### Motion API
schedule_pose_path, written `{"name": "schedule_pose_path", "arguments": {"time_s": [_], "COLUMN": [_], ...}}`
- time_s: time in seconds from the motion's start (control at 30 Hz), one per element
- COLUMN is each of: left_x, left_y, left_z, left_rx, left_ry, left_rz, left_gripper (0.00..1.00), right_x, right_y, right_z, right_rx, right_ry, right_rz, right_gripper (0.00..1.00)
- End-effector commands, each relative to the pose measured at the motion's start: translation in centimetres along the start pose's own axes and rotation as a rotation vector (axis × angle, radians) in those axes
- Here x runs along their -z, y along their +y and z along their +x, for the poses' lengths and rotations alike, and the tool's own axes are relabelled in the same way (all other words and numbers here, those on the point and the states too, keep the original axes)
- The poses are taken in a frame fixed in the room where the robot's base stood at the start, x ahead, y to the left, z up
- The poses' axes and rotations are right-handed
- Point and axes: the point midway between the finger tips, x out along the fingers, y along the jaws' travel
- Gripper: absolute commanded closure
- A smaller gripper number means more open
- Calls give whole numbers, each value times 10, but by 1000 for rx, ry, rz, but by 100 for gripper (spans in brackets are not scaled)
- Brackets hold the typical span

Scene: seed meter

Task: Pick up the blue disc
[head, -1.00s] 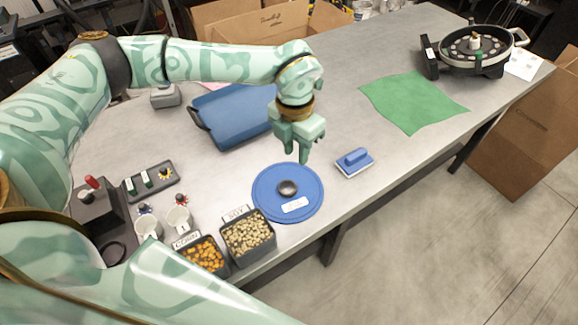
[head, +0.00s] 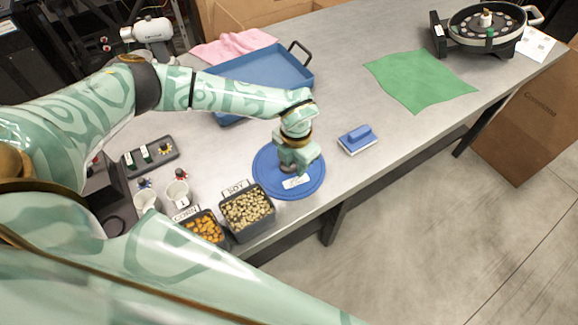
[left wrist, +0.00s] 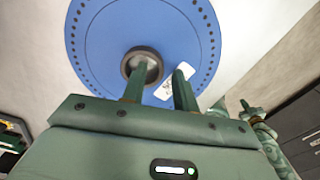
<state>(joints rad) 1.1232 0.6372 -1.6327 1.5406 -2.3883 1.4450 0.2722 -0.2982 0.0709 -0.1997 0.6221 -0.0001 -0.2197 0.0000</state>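The blue disc (head: 310,184) lies flat near the table's front edge, with a white label and a dark central knob. In the left wrist view the disc (left wrist: 100,35) shows a ring of small holes and the round knob (left wrist: 128,66). My left gripper (head: 297,168) points down over the disc's middle and partly hides the knob. In the wrist view its two fingers (left wrist: 161,75) are apart; one overlaps the knob, the other is near the label. I cannot tell whether they touch. A small part of what looks like my right gripper (left wrist: 247,112) shows at the right; its fingers are unclear.
Bins of soy (head: 246,212) and corn (head: 206,229) stand left of the disc, close to its rim. Behind are a blue tray (head: 275,68) and a green cloth (head: 420,80). The seed meter (head: 485,30) stands far right.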

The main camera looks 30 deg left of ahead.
Motion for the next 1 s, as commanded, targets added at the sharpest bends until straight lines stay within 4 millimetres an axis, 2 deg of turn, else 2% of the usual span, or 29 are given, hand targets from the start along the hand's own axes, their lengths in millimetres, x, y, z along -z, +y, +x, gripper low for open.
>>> {"name": "schedule_pose_path", "arguments": {"time_s": [0.27,0.37,0.4,0.77,0.87,1.0], "left_x": [0,0,0,0,-1,-1], "left_y": [0,0,0,0,0,0], "left_z": [5,4,4,3,-4,-24], "left_rx": [0,0,0,1,0,0], "left_ry": [0,0,0,-1,-2,-5], "left_rz": [0,0,0,0,0,1], "left_gripper": [71,99,100,100,100,100], "right_x": [-3,-4,-5,-6,-5,-5], "right_y": [3,5,6,7,7,7], "right_z": [0,0,0,0,-1,-4], "right_rx": [-3,-6,-7,-9,-9,-9], "right_ry": [-4,-6,-7,-9,-8,-7], "right_rz": [-2,-4,-4,-5,-5,-5], "right_gripper": [100,100,100,100,100,100]}}
